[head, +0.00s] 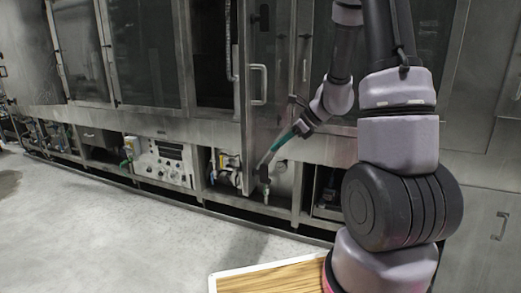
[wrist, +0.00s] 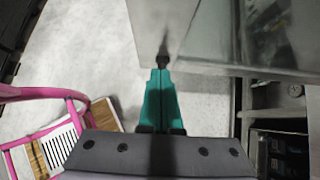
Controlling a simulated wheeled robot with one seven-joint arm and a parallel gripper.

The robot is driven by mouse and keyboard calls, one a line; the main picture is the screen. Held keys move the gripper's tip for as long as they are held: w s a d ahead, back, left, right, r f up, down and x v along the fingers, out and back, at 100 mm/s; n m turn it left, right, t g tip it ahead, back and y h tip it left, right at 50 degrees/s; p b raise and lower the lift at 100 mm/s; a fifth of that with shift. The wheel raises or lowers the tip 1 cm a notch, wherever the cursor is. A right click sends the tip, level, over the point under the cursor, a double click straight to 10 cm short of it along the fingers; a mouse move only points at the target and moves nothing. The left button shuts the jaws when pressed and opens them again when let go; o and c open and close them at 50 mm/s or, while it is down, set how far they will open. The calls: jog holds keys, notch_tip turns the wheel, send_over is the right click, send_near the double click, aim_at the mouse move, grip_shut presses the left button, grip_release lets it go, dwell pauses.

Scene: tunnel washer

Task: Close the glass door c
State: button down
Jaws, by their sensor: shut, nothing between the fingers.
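The glass door c (head: 271,40) appears to be the panel standing swung out from the washer front, with a dark opening to its left and a metal bar handle (head: 258,85) on it. In the wrist view, what looks like the door's metal lower part (wrist: 205,35) fills the upper right. My gripper (head: 268,163) is shut and empty, with teal fingers and dark tips. It is low at the door's bottom part. In the wrist view, the fingertips (wrist: 162,68) are at the door's lower edge; I cannot tell whether they touch it.
Other glass doors (head: 145,50) line the washer front to the left. Below are a control panel (head: 167,162) and open bays with pipes and valves. A wooden-topped platform (head: 265,277) is in front. The grey floor (head: 90,225) on the left is clear.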

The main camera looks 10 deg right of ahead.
aim_at(252, 155)
jog(key=w+a, duration=0.1)
jog(key=a+f, duration=0.1)
jog(key=a, duration=0.1)
jog(key=w+a+f, duration=0.1)
jog(key=shift+w+a, duration=0.15)
jog(key=shift+w, duration=0.15)
jog(key=shift+w+a, duration=0.25)
jog(key=shift+a, duration=0.1)
jog(key=shift+a, duration=0.1)
